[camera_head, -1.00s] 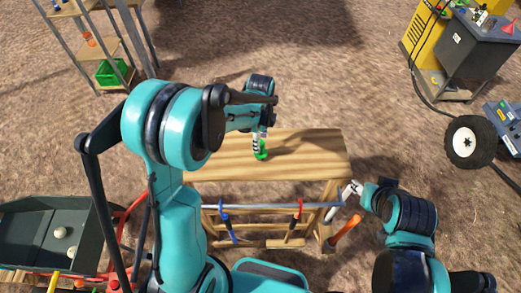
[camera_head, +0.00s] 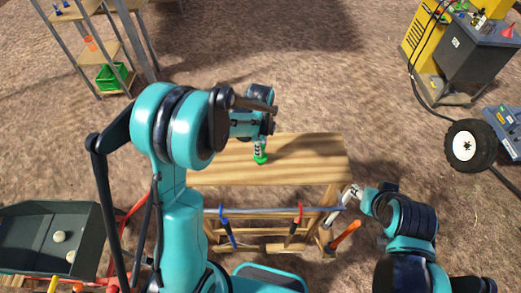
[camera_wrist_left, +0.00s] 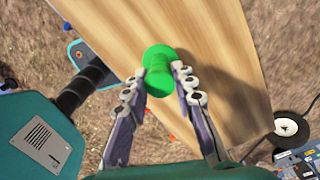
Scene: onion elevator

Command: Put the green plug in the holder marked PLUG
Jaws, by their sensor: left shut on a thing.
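The green plug (camera_wrist_left: 160,68) is between the two fingers of my left gripper (camera_wrist_left: 161,84) in the left wrist view. The left gripper is shut on it. In the head view the plug (camera_head: 261,160) shows as a small green piece below the left gripper (camera_head: 260,152), over the wooden table (camera_head: 310,160). I cannot tell whether the plug touches the table top. My right gripper (camera_head: 348,192) is near the table's front right corner; its fingers are too small to read. No holder marked PLUG can be made out.
Tools with blue (camera_head: 227,226) and red (camera_head: 297,220) parts hang on the table's front rail. A dark bin (camera_head: 50,235) with round pale items stands at left. A shelf with a green crate (camera_head: 113,76) is at back left. A yellow and grey machine (camera_head: 470,50) stands at back right.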

